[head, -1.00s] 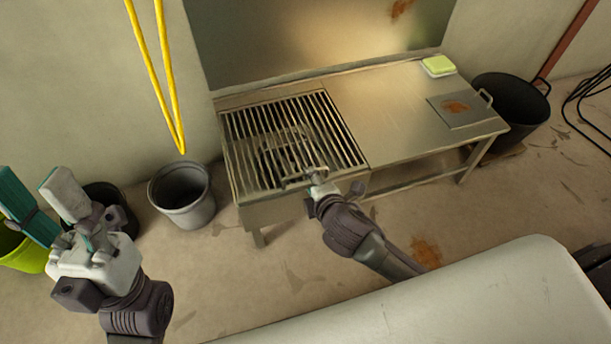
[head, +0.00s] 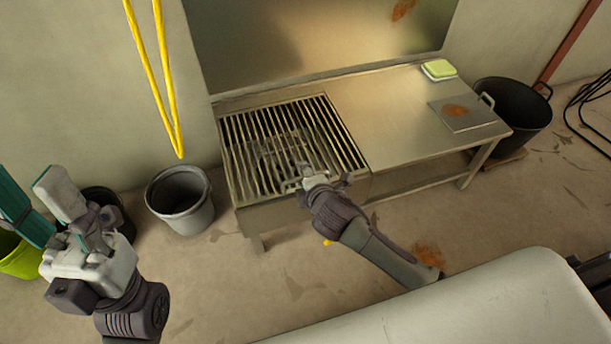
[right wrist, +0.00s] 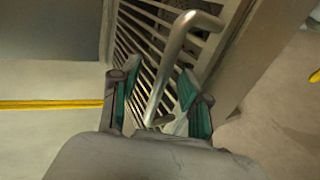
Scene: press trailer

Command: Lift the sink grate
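The sink grate (head: 252,130) is a rack of parallel metal bars lying flat over the sink at the left end of a metal table. Its bar-shaped handle (right wrist: 172,68) shows in the right wrist view. My right gripper (head: 305,175) is at the grate's front edge. In the right wrist view, its teal-padded fingers (right wrist: 158,88) are apart, with the handle running between them and gaps visible beside it. My left gripper (head: 35,190) is open and empty at the far left, away from the table. The sink's inside is mostly hidden by the bars.
The metal table (head: 390,110) is bare in its middle. A green sponge (head: 438,69) and a rust-stained plate (head: 462,113) lie at its right. A grey bucket (head: 180,205) stands left of the sink, a black bin (head: 515,115) at the right. A pale surface (head: 460,305) fills the front.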

